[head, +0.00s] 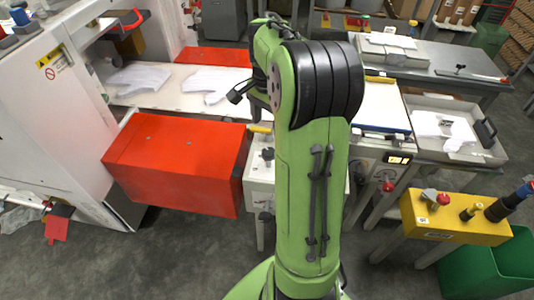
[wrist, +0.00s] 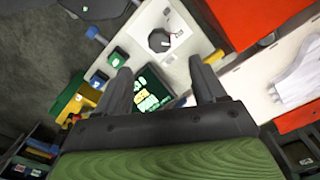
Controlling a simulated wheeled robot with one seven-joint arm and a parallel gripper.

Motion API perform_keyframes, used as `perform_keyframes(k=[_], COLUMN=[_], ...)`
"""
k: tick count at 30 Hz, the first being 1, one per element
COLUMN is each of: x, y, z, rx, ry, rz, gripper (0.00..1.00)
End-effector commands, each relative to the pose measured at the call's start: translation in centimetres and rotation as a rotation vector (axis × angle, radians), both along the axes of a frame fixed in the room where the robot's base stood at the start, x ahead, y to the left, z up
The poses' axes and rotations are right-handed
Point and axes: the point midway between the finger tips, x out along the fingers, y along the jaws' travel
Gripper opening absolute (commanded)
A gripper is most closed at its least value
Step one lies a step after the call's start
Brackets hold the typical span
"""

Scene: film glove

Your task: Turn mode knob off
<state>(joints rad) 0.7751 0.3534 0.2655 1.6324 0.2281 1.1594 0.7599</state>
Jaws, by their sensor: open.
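In the wrist view a dark grey faceted knob (wrist: 160,40) sits on a white control panel (wrist: 185,68), with a small white label beside it. It looks like the mode knob; its setting is too small to read. My gripper (wrist: 160,68) is open and empty. Its two dark fingers are spread apart, and the knob shows beyond their tips, between their lines, not touching them. In the head view a dark knob (head: 268,153) shows on the white box (head: 258,179), partly covered by my green arm. My gripper is mostly hidden behind the arm there.
A red box (head: 175,165) stands left of the panel, near white gloves (head: 210,82) on a belt. A yellow button box (head: 455,220) stands right.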

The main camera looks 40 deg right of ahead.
Motion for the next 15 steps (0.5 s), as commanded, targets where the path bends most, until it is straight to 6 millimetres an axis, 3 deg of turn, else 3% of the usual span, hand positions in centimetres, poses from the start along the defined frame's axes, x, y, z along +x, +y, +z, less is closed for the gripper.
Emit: perform_keyframes(k=[1,9,15], x=[-0.1,-0.1,-0.1], y=[0.0,0.0,0.0], z=[-1.9,-8.5,-11.0], rx=[0.003,0.002,0.0], ry=[0.002,0.001,0.0], rz=[0.0,0.003,0.003], gripper=[0.7,0.7,0.7])
